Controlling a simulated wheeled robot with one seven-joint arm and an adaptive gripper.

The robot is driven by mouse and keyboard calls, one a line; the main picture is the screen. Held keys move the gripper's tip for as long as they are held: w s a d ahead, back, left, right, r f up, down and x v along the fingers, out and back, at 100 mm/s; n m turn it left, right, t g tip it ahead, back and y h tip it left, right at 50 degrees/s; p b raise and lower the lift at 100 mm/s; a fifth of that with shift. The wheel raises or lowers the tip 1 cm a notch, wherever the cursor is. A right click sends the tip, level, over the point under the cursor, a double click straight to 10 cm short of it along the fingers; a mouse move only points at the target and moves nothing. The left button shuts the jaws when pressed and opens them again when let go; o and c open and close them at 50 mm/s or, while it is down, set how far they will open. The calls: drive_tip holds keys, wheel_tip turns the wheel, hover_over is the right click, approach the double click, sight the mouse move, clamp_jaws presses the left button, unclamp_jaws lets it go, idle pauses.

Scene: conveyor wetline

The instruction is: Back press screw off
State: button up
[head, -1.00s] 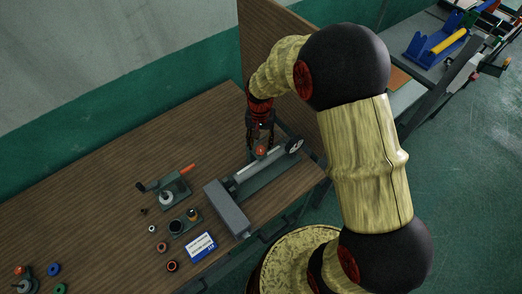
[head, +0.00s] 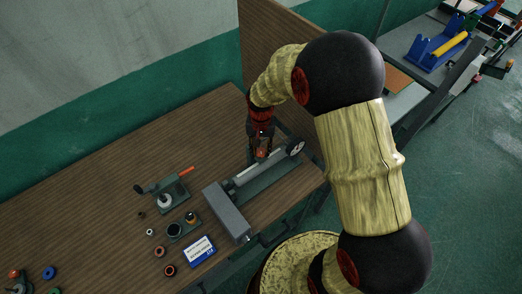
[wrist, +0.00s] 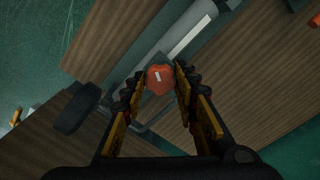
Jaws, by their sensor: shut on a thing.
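The press (head: 243,186) is a long grey device lying on the wooden table, with a grey block at its near end and a dark wheel at its far end. Its orange-red screw knob (wrist: 159,79) with a white mark sits between my fingers in the wrist view; in the head view the knob (head: 261,154) shows just below my gripper (head: 260,148). My gripper (wrist: 158,88) points down and is shut on the knob from both sides. The screw's shaft is hidden below the knob.
A blue and white label card (head: 199,250) lies in front of the press. A small fixture with an orange handle (head: 172,188) and several rings stand to the left. A wooden panel (head: 283,68) rises behind. The table's left rear is clear.

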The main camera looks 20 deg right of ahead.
drive_tip(key=shift+c, duration=1.3)
drive_tip(key=shift+n, duration=1.7)
drive_tip(key=shift+n, duration=1.8)
drive_tip(key=shift+n, duration=1.7)
